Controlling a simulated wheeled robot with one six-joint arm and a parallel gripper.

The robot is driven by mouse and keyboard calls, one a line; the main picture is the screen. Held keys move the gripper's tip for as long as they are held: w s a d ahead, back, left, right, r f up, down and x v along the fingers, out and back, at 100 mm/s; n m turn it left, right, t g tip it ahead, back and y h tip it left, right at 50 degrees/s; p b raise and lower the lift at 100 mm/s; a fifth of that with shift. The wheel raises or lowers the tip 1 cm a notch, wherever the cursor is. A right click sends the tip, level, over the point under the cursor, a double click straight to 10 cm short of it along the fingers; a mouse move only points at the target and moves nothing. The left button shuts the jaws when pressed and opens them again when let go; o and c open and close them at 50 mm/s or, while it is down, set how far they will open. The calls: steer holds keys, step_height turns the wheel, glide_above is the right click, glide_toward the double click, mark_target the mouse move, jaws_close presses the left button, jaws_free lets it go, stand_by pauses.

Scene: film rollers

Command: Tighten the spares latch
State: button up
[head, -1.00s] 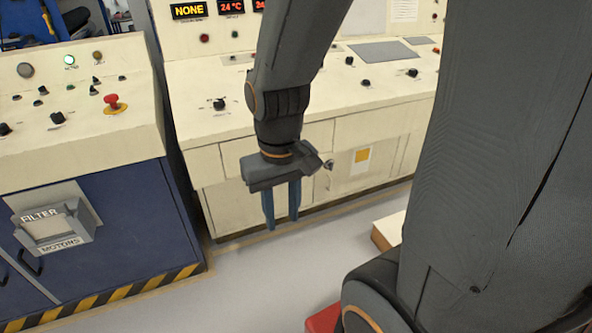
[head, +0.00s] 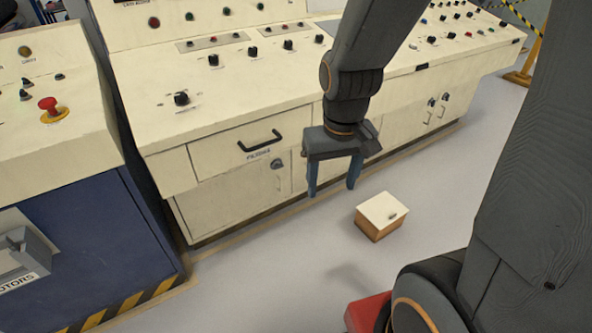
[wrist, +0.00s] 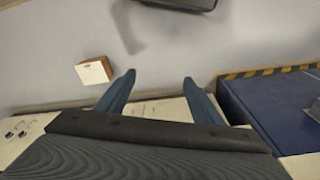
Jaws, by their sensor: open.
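My gripper (head: 332,188) hangs open and empty in front of the cream console, fingers pointing down. Its spread fingers also show in the wrist view (wrist: 159,77), with nothing between them. A small box (head: 381,217) with a white lid and wooden sides stands on the floor, right of and below my gripper in the head view. A small dark fitting (head: 392,215) sits on its lid. A round silver latch (head: 277,163) is on a cream cabinet door, left of my gripper. Two more latches (head: 431,101) (head: 445,97) show farther right. No label reading spares is legible.
The cream console (head: 235,110) has knobs on top and a drawer with a black handle (head: 261,141). A blue cabinet (head: 110,245) with a hazard-striped base stands at left. The box also shows in the wrist view (wrist: 94,70). Grey floor around it is clear.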

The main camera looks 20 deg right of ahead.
steer(key=w+d+f+t+b, duration=0.1)
steer(key=w+f+t+b, duration=0.3)
steer(key=w+f, duration=0.55)
steer(key=w+d+f+t+b, duration=0.1)
steer(key=w+d+f+b, duration=0.1)
steer(key=w+f+b, duration=0.75)
steer(key=n+t+y+b, duration=0.25)
steer(key=t+b, duration=0.45)
steer(key=b, duration=0.8)
glide_toward(280, 167)
steer(key=s+d+r, duration=0.2)
steer(key=s+r, duration=0.2)
steer(key=r, duration=0.1)
steer(key=w+f+t+y+b, duration=0.3)
steer(key=w+f+t+b, duration=0.15)
steer(key=f+b, duration=0.4)
steer(key=shift+g, duration=0.25)
steer(key=shift+a+b+x, duration=0.2)
steer(key=shift+b+x, duration=0.45)
steer(key=shift+x, duration=1.4)
steer(key=shift+a+b+x, duration=0.25)
steer(key=shift+b+x, duration=0.4)
steer(key=shift+x, duration=1.35)
steer(key=shift+s+f, duration=0.15)
steer(key=c, duration=1)
